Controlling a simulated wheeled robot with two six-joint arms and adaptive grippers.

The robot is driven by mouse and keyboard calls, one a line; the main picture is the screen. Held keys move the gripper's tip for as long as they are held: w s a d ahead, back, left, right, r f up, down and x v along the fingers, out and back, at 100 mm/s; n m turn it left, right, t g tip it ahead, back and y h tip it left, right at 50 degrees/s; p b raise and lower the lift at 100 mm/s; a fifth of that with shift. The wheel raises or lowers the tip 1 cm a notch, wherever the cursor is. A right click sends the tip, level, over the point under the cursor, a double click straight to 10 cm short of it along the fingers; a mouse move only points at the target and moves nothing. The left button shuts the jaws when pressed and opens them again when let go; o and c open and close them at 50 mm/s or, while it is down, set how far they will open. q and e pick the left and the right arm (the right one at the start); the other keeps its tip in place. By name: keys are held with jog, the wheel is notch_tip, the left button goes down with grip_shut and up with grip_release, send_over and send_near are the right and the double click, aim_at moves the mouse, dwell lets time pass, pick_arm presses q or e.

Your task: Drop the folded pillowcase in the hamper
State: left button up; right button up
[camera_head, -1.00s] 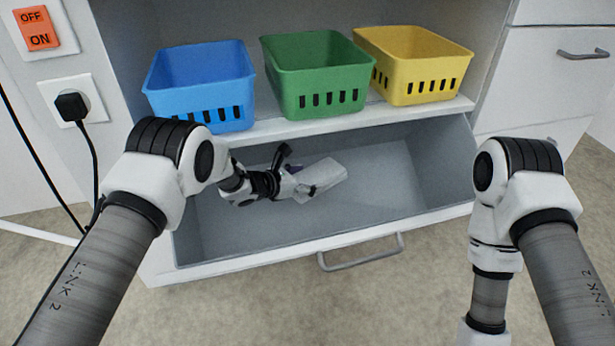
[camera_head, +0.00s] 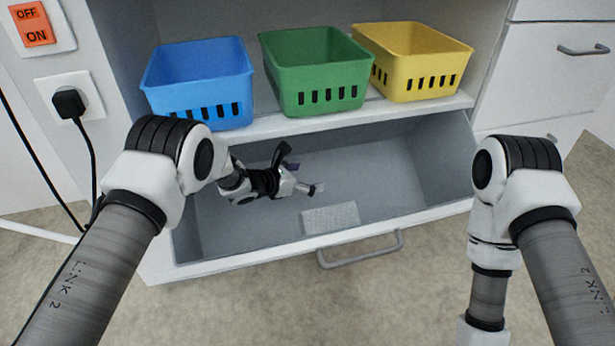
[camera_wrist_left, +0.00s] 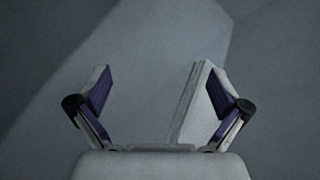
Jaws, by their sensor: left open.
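The folded pillowcase (camera_head: 331,218) is a pale, flat rectangle inside the grey hamper (camera_head: 420,165), the pulled-out bin with a bar handle. It lies low against the front side, apart from my left gripper (camera_head: 308,178), which is inside the hamper above and to the left of it. In the left wrist view my left gripper (camera_wrist_left: 157,85) has its two purple-padded fingers spread. A pale, folded-looking edge, seemingly the pillowcase (camera_wrist_left: 192,108), shows beside the right finger, which partly covers it. My right gripper is out of view.
Blue (camera_head: 198,85), green (camera_head: 315,75) and yellow (camera_head: 412,65) baskets stand on the shelf above the hamper. The handle (camera_head: 360,252) sticks out at the front. A plug with a cord (camera_head: 72,102) is on the left wall. The hamper's right part is empty.

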pick_arm(q)
jog(key=p+v, duration=0.3)
jog(key=v, duration=0.4)
jog(key=shift+s+a+r, duration=0.2)
